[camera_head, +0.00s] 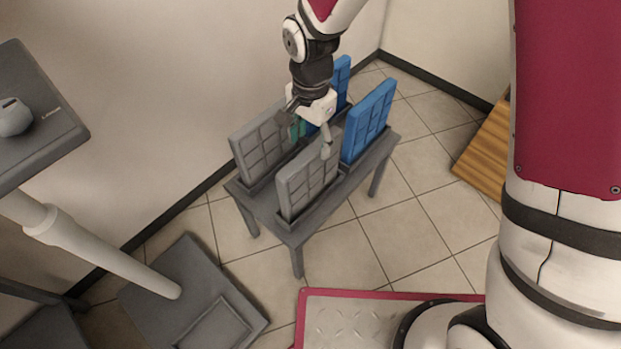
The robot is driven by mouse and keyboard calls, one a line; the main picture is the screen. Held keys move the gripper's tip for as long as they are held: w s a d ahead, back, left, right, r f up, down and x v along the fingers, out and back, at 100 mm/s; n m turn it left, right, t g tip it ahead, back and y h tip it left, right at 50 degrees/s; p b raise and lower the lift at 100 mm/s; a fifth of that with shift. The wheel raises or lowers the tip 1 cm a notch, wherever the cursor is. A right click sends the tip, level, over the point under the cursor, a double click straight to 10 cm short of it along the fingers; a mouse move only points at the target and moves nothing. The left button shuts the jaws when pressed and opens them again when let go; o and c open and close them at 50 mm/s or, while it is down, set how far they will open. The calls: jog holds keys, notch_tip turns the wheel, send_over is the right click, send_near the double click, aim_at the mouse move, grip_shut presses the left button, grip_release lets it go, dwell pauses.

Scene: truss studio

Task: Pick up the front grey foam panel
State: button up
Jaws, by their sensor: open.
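The front grey foam panel (305,183) stands upright in a slot on a small grey table (268,207), at the table's near side. Its face has a grid of raised squares. A second grey panel (258,150) stands behind it to the left. My gripper (310,142) is open and points down over the table. One finger is close to the top right corner of the front grey panel; I cannot tell whether it touches. The other finger is near the second grey panel, beside a small teal patch. Nothing shows between the fingers.
A blue panel (368,122) stands at the table's right, and another blue panel (342,85) is partly hidden behind my gripper. A wall is close behind the table. A grey stand (48,110) is at the left, and a wooden slatted thing (490,150) is at the right.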

aim_at(310, 178)
jog(key=f+b, duration=0.1)
jog(key=f, duration=0.1)
jog(key=f+b, duration=0.1)
jog(key=f, duration=0.2)
jog(key=f+b, duration=0.1)
jog(key=f, duration=0.1)
jog(key=shift+s+f, duration=0.25)
jog(key=shift+f, duration=0.05)
grip_shut()
